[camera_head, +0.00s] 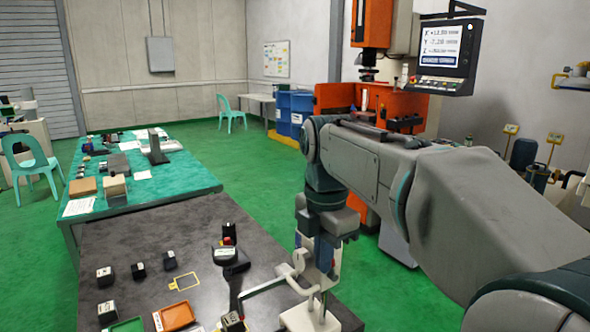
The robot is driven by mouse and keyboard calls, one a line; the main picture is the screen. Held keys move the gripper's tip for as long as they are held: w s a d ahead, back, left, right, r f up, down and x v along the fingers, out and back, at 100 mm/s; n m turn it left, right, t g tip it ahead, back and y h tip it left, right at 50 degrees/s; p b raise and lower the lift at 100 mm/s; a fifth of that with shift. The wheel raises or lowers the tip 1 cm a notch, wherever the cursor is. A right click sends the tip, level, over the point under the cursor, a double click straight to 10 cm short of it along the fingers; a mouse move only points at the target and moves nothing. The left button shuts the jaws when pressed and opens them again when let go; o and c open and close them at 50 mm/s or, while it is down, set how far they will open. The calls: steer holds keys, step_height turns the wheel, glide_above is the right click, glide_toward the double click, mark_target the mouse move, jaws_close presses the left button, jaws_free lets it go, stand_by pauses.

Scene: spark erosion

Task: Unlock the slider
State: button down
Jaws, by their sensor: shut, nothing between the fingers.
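My gripper (324,262) points down over the right part of the dark table, in front of a white upright stand. Its fingers are small in this view and are shut with nothing between them. The white stand (305,318) has a pale base, and a curved white arm (294,280) reaches out to its left. Whether the fingers touch the stand is unclear.
A dark gauge on a stand (226,256) is just left of my gripper. Small dark blocks (138,271), a green tray (124,325) and an orange tray (174,317) lie farther left on the dark table (130,236). An orange machine (333,97) stands behind my arm.

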step_height(320, 180, up, 5)
steer(key=p, duration=0.4)
steer(key=shift+s+a+f, duration=0.1)
steer(key=shift+a, duration=0.05)
stand_by(0.4)
steer(key=s+d+f+m+t, duration=0.1)
steer(key=s+d+f+m, duration=0.4)
steer(key=m, duration=0.7)
steer(key=s+d+f+m+t, duration=0.2)
steer(key=s+d+f+m, duration=0.4)
steer(key=m, duration=0.6)
step_height(320, 180, down, 3)
steer(key=shift+s+f+m, duration=0.1)
steer(key=shift+s+m, duration=0.3)
steer(key=shift+s, duration=0.7)
